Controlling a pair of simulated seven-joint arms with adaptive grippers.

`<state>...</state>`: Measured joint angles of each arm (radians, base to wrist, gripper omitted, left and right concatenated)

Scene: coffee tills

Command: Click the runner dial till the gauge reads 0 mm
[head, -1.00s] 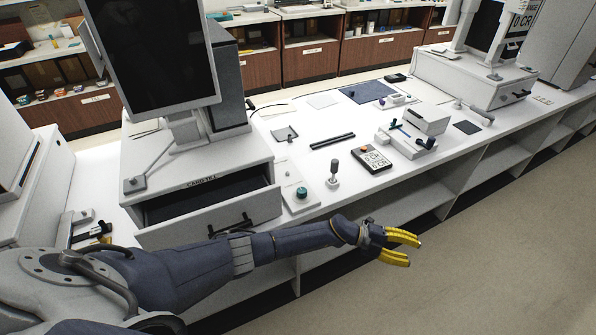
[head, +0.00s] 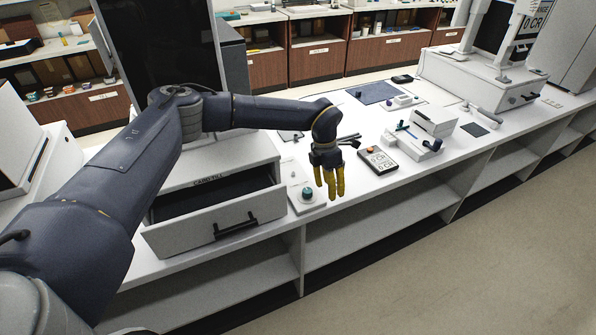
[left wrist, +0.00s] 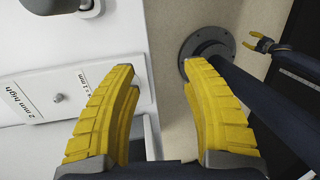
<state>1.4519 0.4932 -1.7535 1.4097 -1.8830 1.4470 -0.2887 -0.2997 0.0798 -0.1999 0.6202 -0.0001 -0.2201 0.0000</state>
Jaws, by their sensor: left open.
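The teal dial knob (head: 307,193) sits on a small white panel (head: 300,178) beside the open drawer of the card till. My left gripper (head: 330,194) is open and empty, pointing down just right of the dial. I cannot tell its height above the counter. In the left wrist view its yellow fingers (left wrist: 164,88) are wide apart with nothing between them. Left of them, a label reading "2 mm high" (left wrist: 22,102) and one partly hidden, ending "1 mm", show on a white surface. The dial is not clearly seen there. My right gripper (left wrist: 262,42) shows small at the upper right.
The card till's drawer (head: 215,220) stands open left of the panel. The counter's front edge is close to my left gripper, with open shelves below.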

